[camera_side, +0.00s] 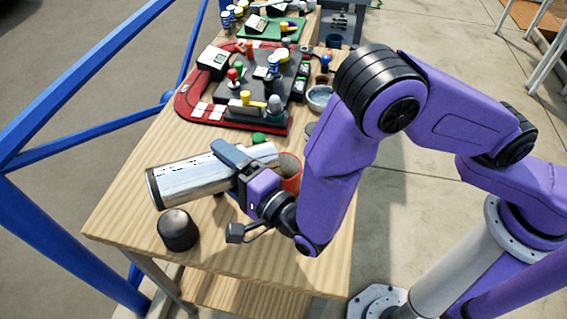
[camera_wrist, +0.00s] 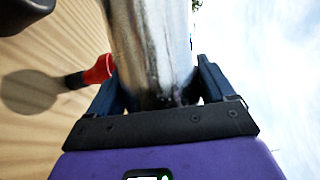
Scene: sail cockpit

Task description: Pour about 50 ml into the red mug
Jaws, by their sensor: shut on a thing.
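A silver cylindrical flask (camera_side: 190,177) with a dark end at the left lies nearly level in my gripper (camera_side: 230,163), above the wooden table. My gripper is shut around its right part. The flask's right end is beside and above the red mug (camera_side: 291,170), which is partly hidden behind the flask and my gripper. In the wrist view the flask (camera_wrist: 150,45) runs up between the two fingers (camera_wrist: 160,85), and part of the red mug (camera_wrist: 100,69) shows left of it. No stream of liquid is visible, and the mug's contents cannot be made out.
A black cup-like piece (camera_side: 178,231) stands on the table (camera_side: 130,222) at the front left. A red tray (camera_side: 190,100) with a dark board and several coloured items fills the back. A small grey bowl (camera_side: 320,98) stands near the right edge. Blue rails (camera_side: 75,80) run along the left.

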